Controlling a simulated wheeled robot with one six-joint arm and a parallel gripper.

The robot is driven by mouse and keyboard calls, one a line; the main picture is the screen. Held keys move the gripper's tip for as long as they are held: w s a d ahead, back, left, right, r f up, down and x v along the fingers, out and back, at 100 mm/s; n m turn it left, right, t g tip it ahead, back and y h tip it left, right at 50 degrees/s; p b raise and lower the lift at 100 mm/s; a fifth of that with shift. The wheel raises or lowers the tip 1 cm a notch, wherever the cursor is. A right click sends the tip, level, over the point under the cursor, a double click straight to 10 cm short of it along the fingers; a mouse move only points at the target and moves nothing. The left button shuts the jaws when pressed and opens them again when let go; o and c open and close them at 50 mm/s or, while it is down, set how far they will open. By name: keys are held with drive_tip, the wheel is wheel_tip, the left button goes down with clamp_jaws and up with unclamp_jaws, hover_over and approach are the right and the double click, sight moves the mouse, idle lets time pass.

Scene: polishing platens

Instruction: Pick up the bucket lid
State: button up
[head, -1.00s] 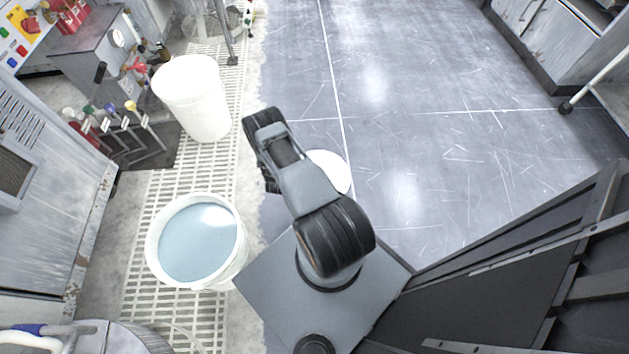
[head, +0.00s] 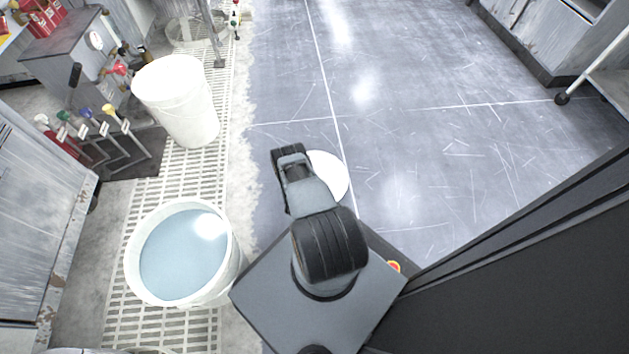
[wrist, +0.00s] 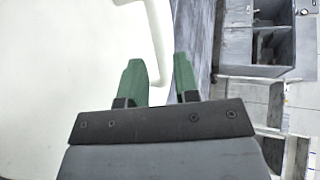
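A white round disc, which looks like the bucket lid (head: 332,174), shows in the head view beyond my arm, which hides its left part. In the wrist view, a large white surface (wrist: 65,70) with a curved raised rim fills the left side; it is probably the lid seen close up. My gripper (wrist: 158,68) has two green fingers with a gap between them. The end of the white rim appears in line with this gap, but I cannot tell whether it touches a finger. In the head view my gripper is hidden behind the arm.
An open white bucket of bluish liquid (head: 137,282) stands on the floor grating at left. Another white bucket (head: 180,105) stands behind it. Coloured-handled valves (head: 95,125) are at far left. The grey floor (head: 430,130) at right is largely clear.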

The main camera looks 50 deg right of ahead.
drive_tip(key=shift+b+x, duration=1.75)
drive_tip(key=shift+x, duration=1.1)
clamp_jaws()
